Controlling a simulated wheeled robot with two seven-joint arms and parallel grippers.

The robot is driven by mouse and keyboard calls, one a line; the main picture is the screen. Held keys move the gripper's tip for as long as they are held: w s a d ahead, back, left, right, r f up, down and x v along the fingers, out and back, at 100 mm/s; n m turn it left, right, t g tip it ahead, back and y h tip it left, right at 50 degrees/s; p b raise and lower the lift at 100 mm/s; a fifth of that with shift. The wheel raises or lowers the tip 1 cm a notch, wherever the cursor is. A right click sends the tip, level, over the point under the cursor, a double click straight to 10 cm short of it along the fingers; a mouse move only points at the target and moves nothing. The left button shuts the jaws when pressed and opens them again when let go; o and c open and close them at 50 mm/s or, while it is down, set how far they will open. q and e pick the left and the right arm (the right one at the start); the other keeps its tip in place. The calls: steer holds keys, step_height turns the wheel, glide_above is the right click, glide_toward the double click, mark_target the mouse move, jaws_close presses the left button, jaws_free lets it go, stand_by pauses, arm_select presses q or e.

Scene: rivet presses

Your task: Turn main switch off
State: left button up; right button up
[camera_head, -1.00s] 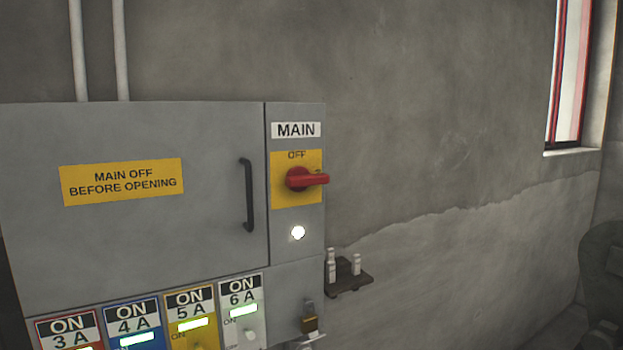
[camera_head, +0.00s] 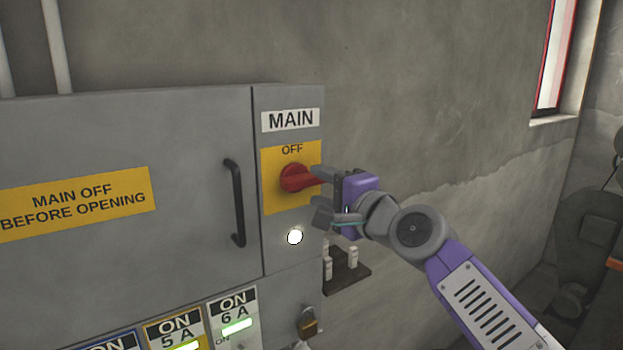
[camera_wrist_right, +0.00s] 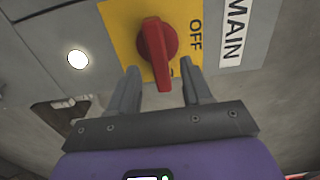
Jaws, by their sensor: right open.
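The main switch is a red rotary handle (camera_head: 298,179) on a yellow plate (camera_head: 281,203) marked OFF at its top, under a MAIN label (camera_head: 290,120). The handle points right, away from the OFF mark. My right gripper (camera_head: 318,192) is open, at the handle's right end. In the right wrist view, the red handle (camera_wrist_right: 156,52) points down between the two open fingers (camera_wrist_right: 160,82), with a gap on each side. My left gripper is not in view.
A white lamp (camera_head: 295,237) glows below the switch. The grey cabinet door has a black handle (camera_head: 236,203) to the left. A small shelf (camera_head: 349,278) with white bottles and a padlock (camera_head: 308,325) are below.

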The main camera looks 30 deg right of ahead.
mark_target(311, 182)
steer(key=shift+w+a+p, duration=0.1)
steer(key=shift+w+p, duration=0.2)
steer(key=shift+w, duration=1.4)
steer(key=shift+c, duration=0.5)
jaws_close()
